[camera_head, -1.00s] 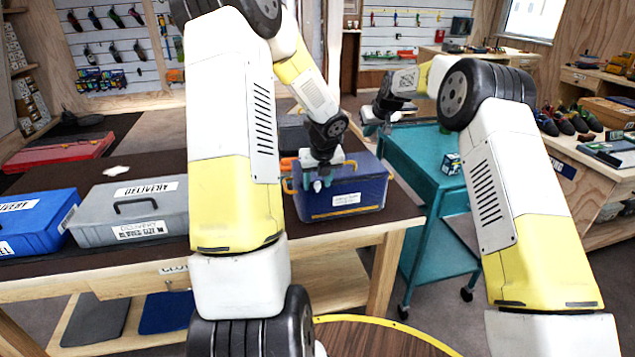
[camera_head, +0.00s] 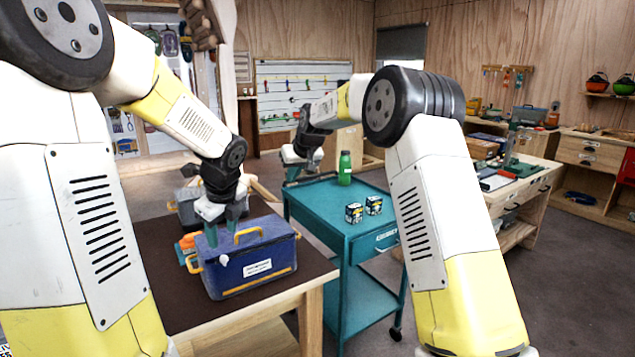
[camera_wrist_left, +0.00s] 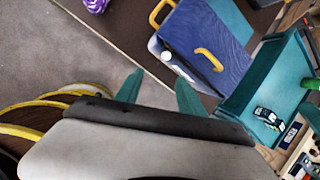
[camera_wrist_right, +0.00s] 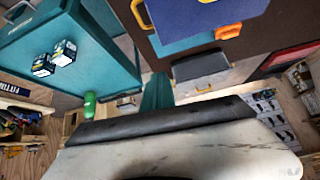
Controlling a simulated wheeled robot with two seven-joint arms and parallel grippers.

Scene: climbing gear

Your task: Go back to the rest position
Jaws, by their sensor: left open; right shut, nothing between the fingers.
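My left gripper (camera_head: 211,228) is open and empty. My right gripper (camera_head: 292,170) is shut and empty near the far left corner of the teal cart (camera_head: 330,205). In the right wrist view its teal fingers (camera_wrist_right: 157,92) are together.
A green bottle (camera_head: 345,168) and two small dark boxes (camera_head: 354,213) stand on the cart. Grey cases (camera_head: 180,205) and an orange-topped item (camera_head: 187,245) are behind and beside the toolbox. Wooden benches line the right. Floor is clear at the lower right.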

